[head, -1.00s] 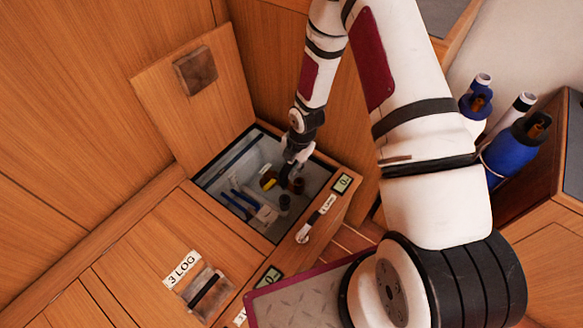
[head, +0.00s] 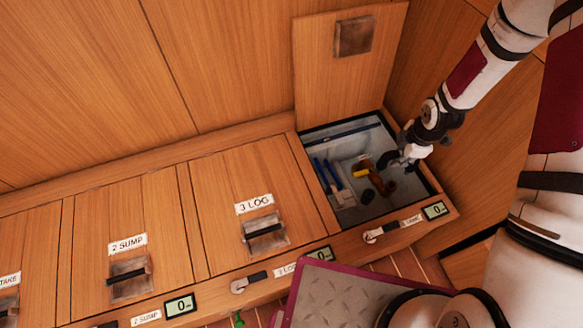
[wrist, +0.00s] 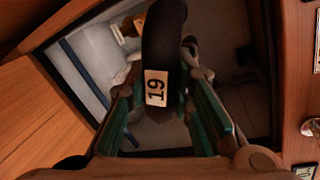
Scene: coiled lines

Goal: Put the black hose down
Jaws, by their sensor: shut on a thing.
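The black hose (wrist: 165,35) is a thick dark curved piece with a white tag reading 19 (wrist: 156,88). It stands between the teal-sided fingers of my gripper (wrist: 160,105) in the wrist view. My gripper is shut on it. In the head view my gripper (head: 397,162) is over the right part of the open locker (head: 306,150). I cannot make out the hose clearly there. Whether the hose touches anything in the locker is hidden.
The raised lid (head: 330,85) stands behind the locker. Inside are blue-handled items (head: 328,176), a yellow and brown item (head: 363,170) and dark pieces. Shut lids marked 3 LOG (head: 254,204) and 2 SUMP (head: 127,244) lie to the left.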

